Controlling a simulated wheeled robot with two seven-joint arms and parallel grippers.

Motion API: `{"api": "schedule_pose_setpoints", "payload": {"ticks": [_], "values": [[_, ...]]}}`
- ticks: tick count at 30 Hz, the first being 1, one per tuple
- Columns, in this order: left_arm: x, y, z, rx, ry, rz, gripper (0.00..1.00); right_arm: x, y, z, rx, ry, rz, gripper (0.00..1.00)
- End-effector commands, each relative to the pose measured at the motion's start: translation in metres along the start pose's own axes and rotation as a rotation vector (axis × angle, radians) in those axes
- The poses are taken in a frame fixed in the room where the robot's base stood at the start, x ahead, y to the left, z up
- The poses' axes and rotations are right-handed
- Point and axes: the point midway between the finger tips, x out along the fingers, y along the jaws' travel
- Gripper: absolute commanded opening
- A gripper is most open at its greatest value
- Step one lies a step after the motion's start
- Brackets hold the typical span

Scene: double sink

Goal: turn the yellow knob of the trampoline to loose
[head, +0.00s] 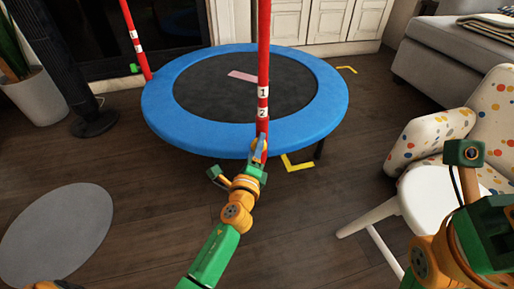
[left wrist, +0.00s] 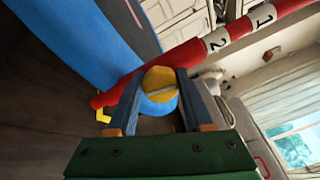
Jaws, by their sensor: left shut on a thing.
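The trampoline (head: 170,100) has a blue padded rim, a dark mat and red upright posts. The near red post (head: 263,60) carries white bands numbered 1 and 2, and shows slanted in the left wrist view (left wrist: 185,55). The yellow knob (left wrist: 160,78), round with a pale bar across its face and blue below it, sits on this post between my left fingers. My left gripper (head: 259,146) is shut on the knob at the post's lower part. In the head view the gripper hides the knob. My right arm is at the lower right, with its fingers out of view.
A white chair (head: 430,195) with a dotted cushion (head: 425,138) stands at the right, near my right arm. A grey sofa (head: 455,50) is behind it. A round grey mat (head: 55,232) lies at the left. A potted plant (head: 35,95) stands far left.

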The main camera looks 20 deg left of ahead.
Motion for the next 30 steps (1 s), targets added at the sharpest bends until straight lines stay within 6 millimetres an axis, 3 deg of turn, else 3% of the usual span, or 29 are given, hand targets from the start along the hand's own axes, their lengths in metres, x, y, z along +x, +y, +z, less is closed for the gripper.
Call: {"api": "schedule_pose_setpoints", "payload": {"ticks": [12, 28, 29, 30], "values": [[0.0000, 0.0011, -0.0002, -0.157, 0.000, 0.000, 0.00, 0.0031, -0.0010, -0.0042, -0.002, 0.023, -0.004, 0.50], [0.0000, 0.0011, 0.0000, -0.177, 0.000, 0.001, 0.00, 0.0040, -0.0011, -0.0051, -0.002, 0.027, -0.004, 0.50], [0.0000, 0.0011, 0.0000, -0.177, 0.000, 0.001, 0.56, 0.0039, -0.0011, -0.0051, -0.002, 0.027, -0.005, 0.50], [0.0000, 0.0010, 0.0000, -0.177, 0.000, 0.001, 0.67, 0.0039, -0.0012, -0.0051, -0.002, 0.027, -0.005, 0.50]]}}
